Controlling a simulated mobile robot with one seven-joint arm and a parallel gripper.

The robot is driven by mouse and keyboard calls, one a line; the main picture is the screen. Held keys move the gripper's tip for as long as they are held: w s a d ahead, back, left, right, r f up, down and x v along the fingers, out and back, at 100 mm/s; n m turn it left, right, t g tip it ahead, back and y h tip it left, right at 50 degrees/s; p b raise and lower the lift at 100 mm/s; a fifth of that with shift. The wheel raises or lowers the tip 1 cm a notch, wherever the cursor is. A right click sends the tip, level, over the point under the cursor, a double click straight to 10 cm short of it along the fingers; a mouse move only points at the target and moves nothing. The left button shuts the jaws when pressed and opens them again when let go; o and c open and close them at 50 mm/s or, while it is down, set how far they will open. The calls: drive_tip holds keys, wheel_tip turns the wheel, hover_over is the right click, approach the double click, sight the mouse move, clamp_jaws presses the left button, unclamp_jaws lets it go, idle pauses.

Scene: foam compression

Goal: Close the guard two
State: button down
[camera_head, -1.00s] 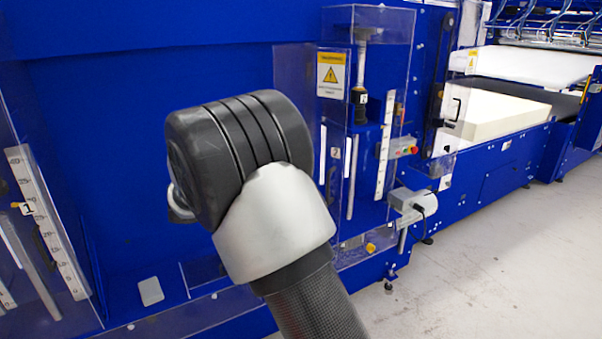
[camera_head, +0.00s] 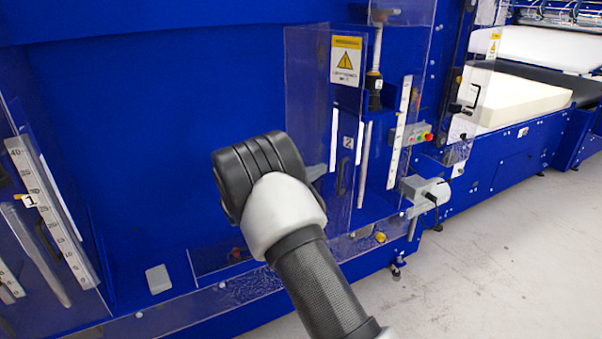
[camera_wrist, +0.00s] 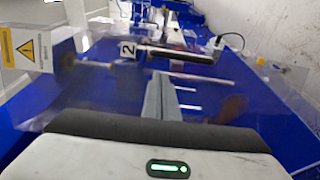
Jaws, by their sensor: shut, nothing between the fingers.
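Guard two is a clear panel (camera_head: 305,100) with a yellow warning sign, a label "2" and a dark upright handle (camera_head: 343,176). It stands at an angle out from the blue machine, right of centre in the head view. In the wrist view the label "2" (camera_wrist: 127,49) and a black bar handle (camera_wrist: 180,54) lie just beyond my fingertips. My gripper (camera_wrist: 160,82) is shut and empty, its grey fingers pointing towards the handle. I cannot tell whether they touch the panel. In the head view my wrist mostly hides the fingers.
Another clear guard with label "1" (camera_head: 29,201) and a ruler stands at the left. A grey box with a cable (camera_head: 425,190) juts out at the lower right. A cream foam block (camera_head: 515,98) lies on the conveyor behind. The floor (camera_head: 500,260) at right is clear.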

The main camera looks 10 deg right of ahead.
drive_tip(key=d, duration=0.1)
drive_tip(key=s+d, duration=0.1)
drive_tip(key=shift+d, duration=0.4)
